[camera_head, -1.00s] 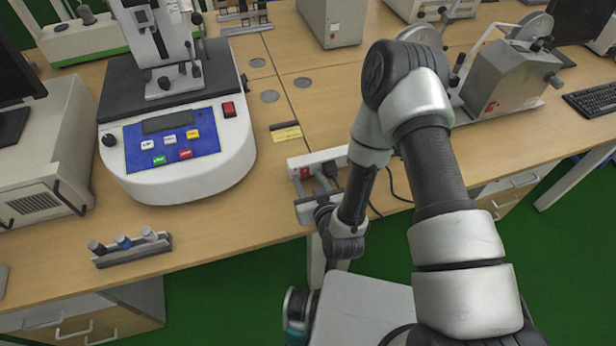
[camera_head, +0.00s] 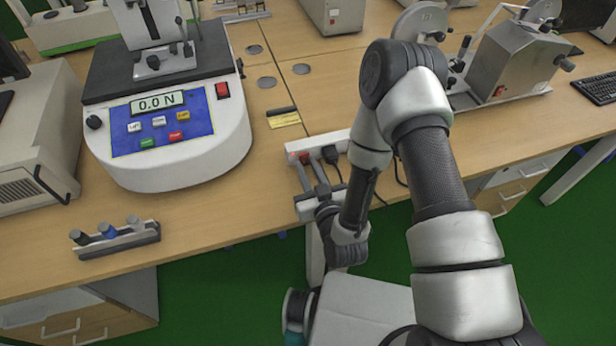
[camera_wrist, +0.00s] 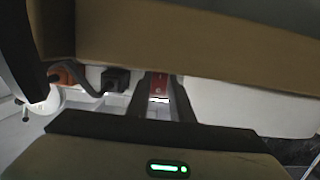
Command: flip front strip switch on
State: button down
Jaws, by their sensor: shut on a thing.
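The front power strip (camera_head: 340,140) lies along the table's front edge in the head view. Its red switch (camera_head: 300,155) is at the strip's left end, beside a black plug (camera_head: 330,154). My gripper (camera_head: 308,166) reaches the strip from the front edge, with its two fingers at the switch. In the wrist view the red switch (camera_wrist: 158,84) shows between the two dark fingers (camera_wrist: 165,95), which are shut on it. The black plug (camera_wrist: 116,80) is to its left there. The fingers partly hide the switch, so its exact tilt is unclear.
The testing machine (camera_head: 170,150) stands left with its display (camera_head: 157,102) lit, reading 0.0 N. A small holder (camera_head: 115,242) with several knobs lies at the front left. A yellow card (camera_head: 284,120) lies behind the strip. Bare table lies between machine and strip.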

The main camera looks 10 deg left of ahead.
jog(key=shift+w, duration=0.1)
dwell(0.3)
jog(key=c, duration=1.6)
grip_release()
jog(key=shift+a, duration=0.1)
jog(key=shift+o, duration=0.2)
